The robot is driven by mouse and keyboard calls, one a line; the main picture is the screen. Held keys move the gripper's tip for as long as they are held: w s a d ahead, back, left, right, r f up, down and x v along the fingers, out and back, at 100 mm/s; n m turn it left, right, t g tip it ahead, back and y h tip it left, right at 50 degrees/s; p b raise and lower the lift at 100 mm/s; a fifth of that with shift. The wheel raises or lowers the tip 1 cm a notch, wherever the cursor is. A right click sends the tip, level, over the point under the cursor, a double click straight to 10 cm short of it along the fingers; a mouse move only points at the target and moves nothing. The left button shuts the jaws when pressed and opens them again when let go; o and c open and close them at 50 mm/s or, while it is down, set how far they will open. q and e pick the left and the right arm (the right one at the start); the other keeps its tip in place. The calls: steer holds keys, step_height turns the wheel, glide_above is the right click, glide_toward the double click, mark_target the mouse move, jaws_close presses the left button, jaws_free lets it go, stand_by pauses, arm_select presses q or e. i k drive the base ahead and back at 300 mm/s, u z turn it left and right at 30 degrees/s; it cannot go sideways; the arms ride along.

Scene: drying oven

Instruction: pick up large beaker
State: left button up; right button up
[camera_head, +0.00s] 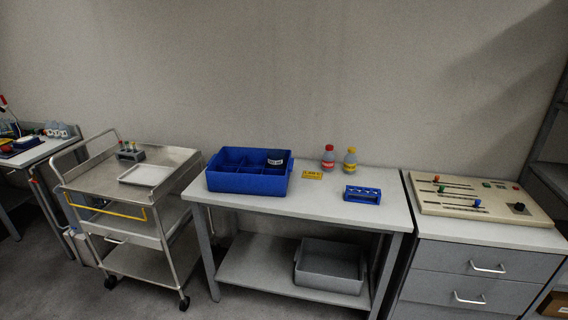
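I cannot make out a large beaker for certain in the head view. Small clear glassware (57,131) stands on the table at the far left edge, too small to tell its kind. A dark piece with a white label (277,158) sits in the back right part of the blue divided bin (247,184) on the middle table. Neither of my grippers is in view.
The middle table (325,203) also holds red-capped and yellow-capped bottles (328,158), a yellow label block (312,175) and a blue rack (362,195). A grey tub (330,268) is on its lower shelf. A metal cart (180,160) stands left, a control panel (480,200) right.

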mark_target(276, 163)
steer(key=z, duration=0.45)
steer(key=i, duration=1.2)
steer(key=z, duration=0.3)
